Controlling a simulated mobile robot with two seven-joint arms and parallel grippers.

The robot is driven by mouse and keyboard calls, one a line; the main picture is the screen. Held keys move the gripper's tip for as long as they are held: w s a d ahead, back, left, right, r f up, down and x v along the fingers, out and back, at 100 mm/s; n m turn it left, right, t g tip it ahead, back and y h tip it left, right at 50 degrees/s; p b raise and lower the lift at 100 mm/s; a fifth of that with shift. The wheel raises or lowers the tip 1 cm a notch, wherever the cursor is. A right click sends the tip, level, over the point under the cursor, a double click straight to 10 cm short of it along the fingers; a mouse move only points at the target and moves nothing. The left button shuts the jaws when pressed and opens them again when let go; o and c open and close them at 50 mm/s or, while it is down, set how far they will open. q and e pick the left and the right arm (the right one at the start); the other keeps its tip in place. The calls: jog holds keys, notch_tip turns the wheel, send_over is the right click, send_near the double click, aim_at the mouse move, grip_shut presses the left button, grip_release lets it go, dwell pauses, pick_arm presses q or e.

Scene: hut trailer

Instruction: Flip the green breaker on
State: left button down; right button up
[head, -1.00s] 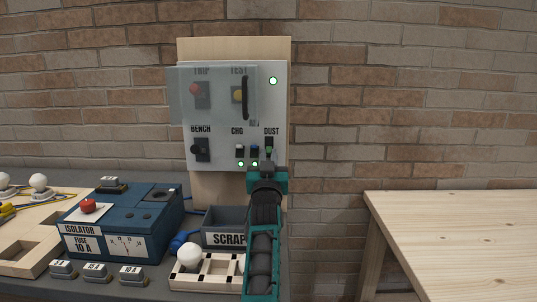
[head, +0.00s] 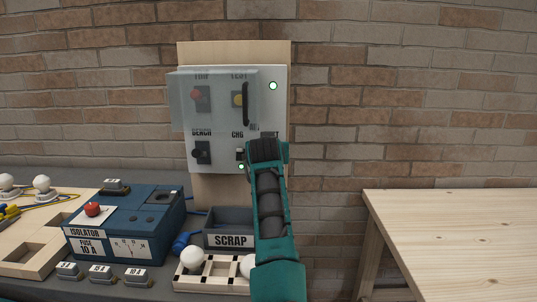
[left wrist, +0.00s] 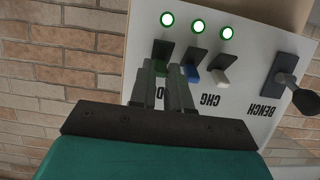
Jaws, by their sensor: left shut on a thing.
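The green breaker (left wrist: 160,69) is on the white panel, in the left wrist view, where the panel appears upside down. My left gripper (left wrist: 167,77) is shut on the green breaker, its fingers on either side of the lever. The blue breaker (left wrist: 192,75) and white breaker (left wrist: 222,77) are beside it. The lamp (left wrist: 167,18) in line with the green breaker is lit, as are the two lamps beside it. In the head view my left gripper (head: 266,143) covers the green breaker and the DUST label. My right gripper is not in view.
A clear cover (head: 215,100) hangs over the red and yellow switches on the panel. The black BENCH switch (head: 200,153) is left of the breakers. A SCRAP bin (head: 226,220), a blue isolator box (head: 135,210) and a bulb tray stand below. A bare wooden table (head: 460,235) is at right.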

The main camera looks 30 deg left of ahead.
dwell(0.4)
pick_arm(q)
jog(key=c, duration=1.4)
grip_release()
jog(key=shift+o, duration=0.2)
